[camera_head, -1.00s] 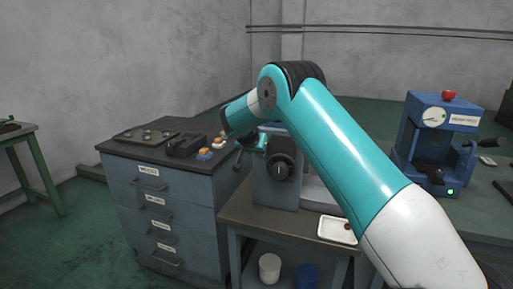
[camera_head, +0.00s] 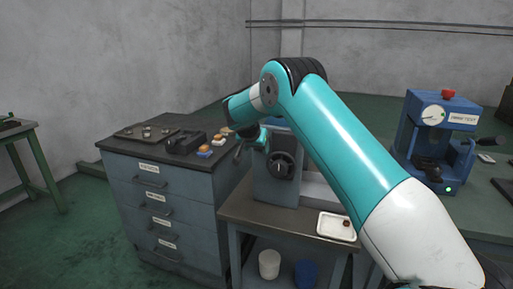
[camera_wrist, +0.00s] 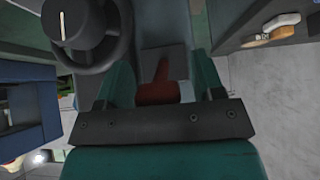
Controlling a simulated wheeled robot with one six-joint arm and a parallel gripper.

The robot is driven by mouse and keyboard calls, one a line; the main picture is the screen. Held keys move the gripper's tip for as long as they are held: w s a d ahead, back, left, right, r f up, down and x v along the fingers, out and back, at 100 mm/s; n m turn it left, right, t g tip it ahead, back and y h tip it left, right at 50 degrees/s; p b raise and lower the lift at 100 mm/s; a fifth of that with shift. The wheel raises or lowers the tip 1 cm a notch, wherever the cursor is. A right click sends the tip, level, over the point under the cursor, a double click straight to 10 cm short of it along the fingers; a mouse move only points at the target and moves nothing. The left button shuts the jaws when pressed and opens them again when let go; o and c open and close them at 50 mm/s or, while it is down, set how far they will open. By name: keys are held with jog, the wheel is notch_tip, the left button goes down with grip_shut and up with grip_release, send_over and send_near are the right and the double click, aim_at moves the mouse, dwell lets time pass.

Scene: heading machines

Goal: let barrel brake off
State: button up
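A grey machine (camera_head: 273,187) with a round black handwheel (camera_head: 284,165) stands on the middle bench. The handwheel also shows at the upper left of the wrist view (camera_wrist: 84,32). A small dark red lever-like part (camera_wrist: 158,91) lies between my fingers in the wrist view; I take it for the barrel brake handle, but no label shows. My gripper (camera_wrist: 162,80) is open, its two teal fingers on either side of the red part, with a gap at the right finger. Contact at the left finger is unclear. In the head view my gripper (camera_head: 258,140) is beside the machine's left side, partly hidden.
A drawer cabinet (camera_head: 160,205) on the left carries a dark tray, a black block and orange-topped pieces (camera_head: 204,152). A white tray (camera_head: 337,227) lies on the machine's bench. A blue press (camera_head: 440,140) stands on the right. Two tubs sit below.

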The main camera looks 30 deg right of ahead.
jog(key=b+v, duration=0.2)
jog(key=v, duration=1.5)
jog(key=shift+r+b, duration=0.15)
jog(key=shift+b, duration=0.15)
jog(key=shift+s+a, duration=0.1)
jog(key=shift+a, duration=0.05)
